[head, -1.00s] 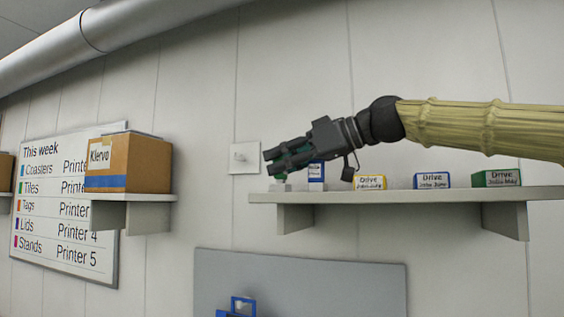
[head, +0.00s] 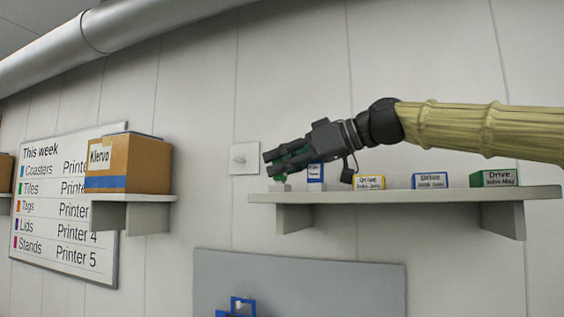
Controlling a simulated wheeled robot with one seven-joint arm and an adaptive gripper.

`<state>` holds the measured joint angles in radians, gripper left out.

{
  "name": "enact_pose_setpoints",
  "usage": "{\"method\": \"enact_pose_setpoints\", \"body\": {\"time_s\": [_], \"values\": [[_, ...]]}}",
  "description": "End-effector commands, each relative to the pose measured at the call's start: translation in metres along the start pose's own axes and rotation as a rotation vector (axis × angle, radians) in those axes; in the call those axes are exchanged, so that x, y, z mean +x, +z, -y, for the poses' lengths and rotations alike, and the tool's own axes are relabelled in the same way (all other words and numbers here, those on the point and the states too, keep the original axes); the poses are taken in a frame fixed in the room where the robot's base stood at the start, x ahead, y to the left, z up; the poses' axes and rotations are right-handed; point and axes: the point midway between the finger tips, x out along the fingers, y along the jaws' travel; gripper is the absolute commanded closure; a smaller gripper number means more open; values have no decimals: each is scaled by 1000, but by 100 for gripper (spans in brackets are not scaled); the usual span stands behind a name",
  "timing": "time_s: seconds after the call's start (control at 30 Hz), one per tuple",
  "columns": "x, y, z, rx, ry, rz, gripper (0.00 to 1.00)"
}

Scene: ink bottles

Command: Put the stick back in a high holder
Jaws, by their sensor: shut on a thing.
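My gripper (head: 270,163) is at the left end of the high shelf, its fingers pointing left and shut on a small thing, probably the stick. The fingers hide most of it, and only green shows between them. A small pale grey piece (head: 280,187) shows just below the fingertips, at the shelf's left end; I cannot tell whether it is part of the held thing. An upright blue and white labelled block (head: 316,172) stands behind the gripper. Yellow (head: 369,183), blue (head: 430,181) and green (head: 495,178) labelled blocks stand in a row to the right, possibly holders.
The high shelf (head: 400,196) is on brackets against the panelled wall. A cardboard box (head: 128,165) sits on another shelf at left, before a whiteboard (head: 60,230). A wall plate (head: 244,158) is left of my gripper. A grey panel (head: 330,290) and a blue object (head: 240,305) are below.

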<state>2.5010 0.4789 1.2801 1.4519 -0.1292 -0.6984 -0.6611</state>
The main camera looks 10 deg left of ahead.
Motion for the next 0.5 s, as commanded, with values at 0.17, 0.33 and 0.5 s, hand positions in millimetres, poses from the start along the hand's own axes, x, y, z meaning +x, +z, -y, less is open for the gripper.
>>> {"method": "enact_pose_setpoints", "body": {"time_s": [0.17, 0.33, 0.5], "values": [[11, 19, -2, 10, -11, 24, 97], [12, 20, -2, 10, -11, 25, 97], [12, 20, -2, 10, -12, 25, 71]]}}
